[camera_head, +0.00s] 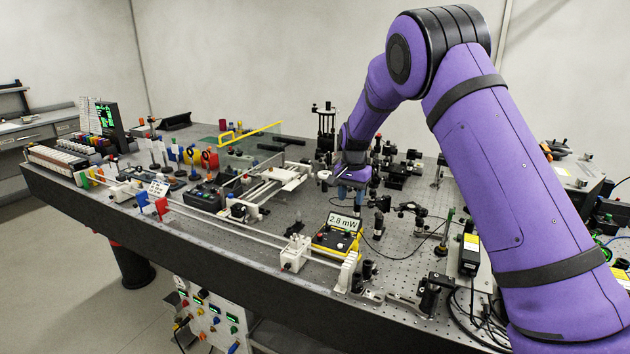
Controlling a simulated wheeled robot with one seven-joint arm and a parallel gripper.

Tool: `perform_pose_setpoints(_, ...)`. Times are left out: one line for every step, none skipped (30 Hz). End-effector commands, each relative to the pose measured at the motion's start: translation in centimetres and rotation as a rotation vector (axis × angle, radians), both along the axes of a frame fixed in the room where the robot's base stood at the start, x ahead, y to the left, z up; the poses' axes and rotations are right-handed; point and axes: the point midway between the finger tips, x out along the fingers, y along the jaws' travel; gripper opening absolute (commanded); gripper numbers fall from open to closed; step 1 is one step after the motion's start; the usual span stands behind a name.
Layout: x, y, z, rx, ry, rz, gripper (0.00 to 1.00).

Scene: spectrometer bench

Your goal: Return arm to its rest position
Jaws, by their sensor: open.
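My purple arm rises on the right of the head view, bends at the top and reaches down over the middle of the optical bench (215,228). My gripper (340,190) is at the arm's low end, small in the picture, above the bench just behind the yellow power meter. Its jaws are open, and I see nothing held in them. A blue part shows right below the gripper; I cannot tell whether they touch.
The yellow meter (337,238) reads 2.8 mW, in front of the gripper. Dark optical mounts (400,172) crowd the bench behind and right of the gripper. A tall black post assembly (325,128) stands behind it. A yellow-handled frame (250,132) stands to the left.

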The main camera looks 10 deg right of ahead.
Motion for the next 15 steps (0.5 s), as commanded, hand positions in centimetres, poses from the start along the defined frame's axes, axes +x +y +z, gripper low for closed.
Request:
perform_pose_setpoints(-0.6,-0.3,1.5,0.007,-0.012,0.007,0.45)
perform_pose_setpoints(-1.0,-0.5,2.4,0.011,-0.019,0.013,0.45)
perform_pose_setpoints(-1.7,-0.8,3.7,0.017,-0.027,0.023,0.45)
perform_pose_setpoints(-2.3,-1.0,4.7,0.022,-0.035,0.033,0.45)
perform_pose_setpoints(-3.0,-1.2,5.7,0.026,-0.042,0.043,0.45)
perform_pose_setpoints(-3.9,-1.4,7.1,0.031,-0.053,0.057,0.45)
perform_pose_setpoints(-4.6,-1.6,8.1,0.035,-0.061,0.068,0.45)
perform_pose_setpoints(-5.3,-1.8,9.0,0.038,-0.068,0.078,0.45)
perform_pose_setpoints(-6.3,-2.1,10.3,0.043,-0.08,0.091,0.45)
perform_pose_setpoints(-7.1,-2.3,11.1,0.046,-0.088,0.103,0.45)
perform_pose_setpoints(-7.9,-2.4,12.0,0.049,-0.095,0.114,0.45)
perform_pose_setpoints(-8.9,-2.6,13.1,0.051,-0.106,0.13,0.45)
perform_pose_setpoints(-9.8,-2.8,13.9,0.053,-0.114,0.141,0.45)
perform_pose_setpoints(-10.6,-3.0,14.7,0.055,-0.123,0.152,0.45)
perform_pose_setpoints(-11.7,-3.3,15.7,0.056,-0.134,0.166,0.45)
